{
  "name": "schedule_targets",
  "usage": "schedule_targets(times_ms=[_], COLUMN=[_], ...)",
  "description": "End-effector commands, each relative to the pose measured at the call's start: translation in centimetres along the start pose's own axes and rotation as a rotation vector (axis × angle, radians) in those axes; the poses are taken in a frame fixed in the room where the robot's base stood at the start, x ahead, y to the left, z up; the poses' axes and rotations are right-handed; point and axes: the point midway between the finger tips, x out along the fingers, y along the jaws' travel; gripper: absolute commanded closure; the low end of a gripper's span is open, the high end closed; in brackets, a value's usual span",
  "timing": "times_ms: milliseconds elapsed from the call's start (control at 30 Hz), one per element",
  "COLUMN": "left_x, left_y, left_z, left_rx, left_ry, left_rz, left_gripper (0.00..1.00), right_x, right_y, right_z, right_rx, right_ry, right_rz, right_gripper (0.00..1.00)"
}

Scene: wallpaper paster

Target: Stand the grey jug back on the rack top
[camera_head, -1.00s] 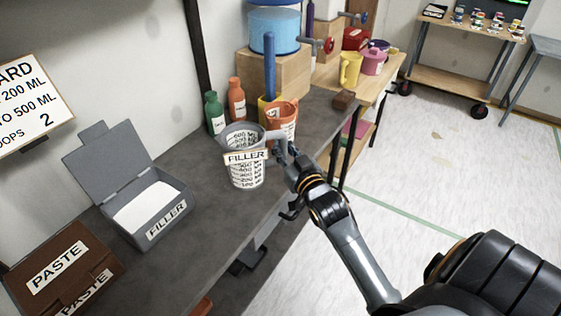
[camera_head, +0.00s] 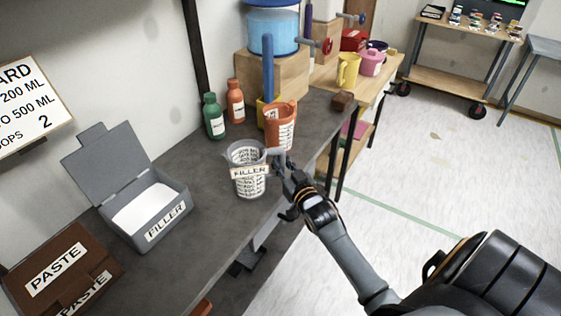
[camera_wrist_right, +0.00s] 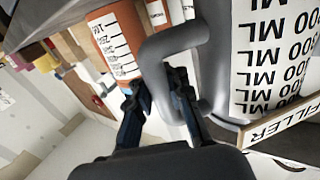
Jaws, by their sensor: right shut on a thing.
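The grey jug (camera_head: 247,176), with a FILLER label and printed ML marks, is upright at the front part of the dark grey top (camera_head: 190,262). I cannot tell whether its base touches that top. My right gripper (camera_head: 282,164) is shut on the jug's handle, at the jug's right side. In the right wrist view the two fingers (camera_wrist_right: 157,92) are at the grey handle (camera_wrist_right: 168,44), with the jug's wall (camera_wrist_right: 230,60) beside it. My left gripper is not in view.
An orange jug (camera_head: 280,132) stands just behind the grey jug. Green (camera_head: 214,120) and orange (camera_head: 235,105) bottles stand by the wall. An open FILLER box (camera_head: 140,222) and a brown PASTE box (camera_head: 62,275) are at left. Bare top lies between box and jug.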

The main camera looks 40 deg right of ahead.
Motion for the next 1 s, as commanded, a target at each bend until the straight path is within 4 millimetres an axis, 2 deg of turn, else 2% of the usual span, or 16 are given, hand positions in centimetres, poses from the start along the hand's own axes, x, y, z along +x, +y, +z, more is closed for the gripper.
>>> schedule_targets(times_ms=[67,100,200,567,767,1000], left_x=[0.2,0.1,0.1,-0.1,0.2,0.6], left_y=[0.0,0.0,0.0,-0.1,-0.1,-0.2], left_z=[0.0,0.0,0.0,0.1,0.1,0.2], left_rx=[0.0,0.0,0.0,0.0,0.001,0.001], left_ry=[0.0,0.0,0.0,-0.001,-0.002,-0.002], left_rz=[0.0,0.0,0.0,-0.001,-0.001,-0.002], left_gripper=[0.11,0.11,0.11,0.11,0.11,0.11], right_x=[0.0,0.0,0.0,0.0,-3.0,-8.2], right_y=[0.0,0.0,0.0,0.0,0.0,0.0], right_z=[0.3,0.2,0.2,-0.2,0.2,0.2], right_rx=[0.001,0.0,0.0,0.0,0.001,0.001], right_ry=[0.001,0.0,0.0,0.0,-0.003,-0.004], right_rz=[0.0,0.0,0.0,0.0,0.0,0.001], right_gripper=[1.0,0.8,0.6,0.59,0.59,0.59])
